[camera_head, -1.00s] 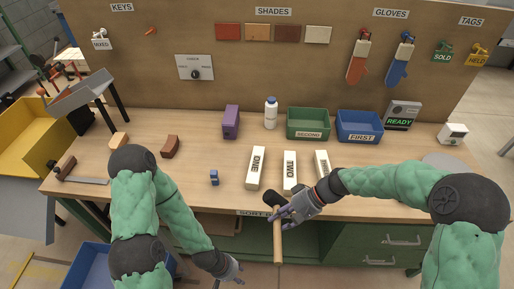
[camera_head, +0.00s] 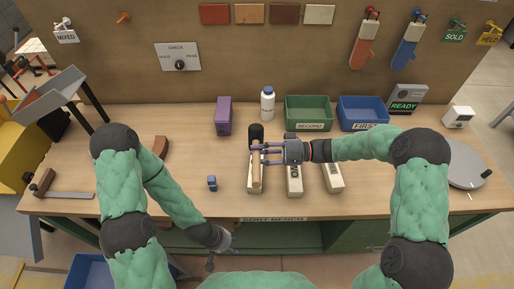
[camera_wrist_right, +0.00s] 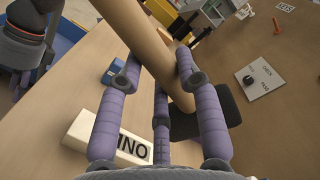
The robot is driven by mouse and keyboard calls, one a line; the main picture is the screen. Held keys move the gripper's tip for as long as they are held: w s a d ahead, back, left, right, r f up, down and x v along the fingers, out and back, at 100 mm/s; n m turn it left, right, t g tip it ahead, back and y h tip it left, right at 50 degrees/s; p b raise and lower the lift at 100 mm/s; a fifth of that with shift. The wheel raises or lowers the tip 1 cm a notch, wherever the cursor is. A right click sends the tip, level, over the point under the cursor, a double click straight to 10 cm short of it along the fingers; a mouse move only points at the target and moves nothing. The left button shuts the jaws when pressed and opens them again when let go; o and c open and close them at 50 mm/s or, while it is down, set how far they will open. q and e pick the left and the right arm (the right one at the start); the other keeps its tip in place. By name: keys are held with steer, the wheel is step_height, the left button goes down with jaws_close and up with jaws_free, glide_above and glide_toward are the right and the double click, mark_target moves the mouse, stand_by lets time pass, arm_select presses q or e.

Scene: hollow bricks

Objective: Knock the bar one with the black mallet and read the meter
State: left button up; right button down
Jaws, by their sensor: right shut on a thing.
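My right gripper (camera_head: 264,153) is shut on the wooden handle of the black mallet (camera_head: 256,133), above the bar one (camera_head: 256,188). The mallet's black head points toward the back of the bench, and its handle hides part of the bar. In the right wrist view, the handle (camera_wrist_right: 152,45) passes between the fingers, with the dark head (camera_wrist_right: 212,112) beyond and the bar one (camera_wrist_right: 92,138) below. I cannot tell whether mallet and bar touch. The meter (camera_head: 405,104) at the back right shows a green READY. My left gripper (camera_head: 222,248) hangs empty before the bench's front edge.
The bar two (camera_head: 294,182) and a third pale bar (camera_head: 332,177) lie to the right. A small blue object (camera_head: 212,183) lies to the left. A purple block (camera_head: 224,116), white bottle (camera_head: 268,106), green bin (camera_head: 308,113) and blue bin (camera_head: 361,113) stand behind.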

steer(key=shift+f+b, duration=1.75)
steer(key=shift+f, duration=1.25)
step_height(320, 180, down, 3)
steer(key=shift+f+b, duration=0.1)
steer(key=shift+b, duration=1.1)
steer(key=shift+r+p, duration=1)
steer(key=shift+r, duration=0.7)
step_height(320, 180, up, 4)
steer(key=p, duration=0.3)
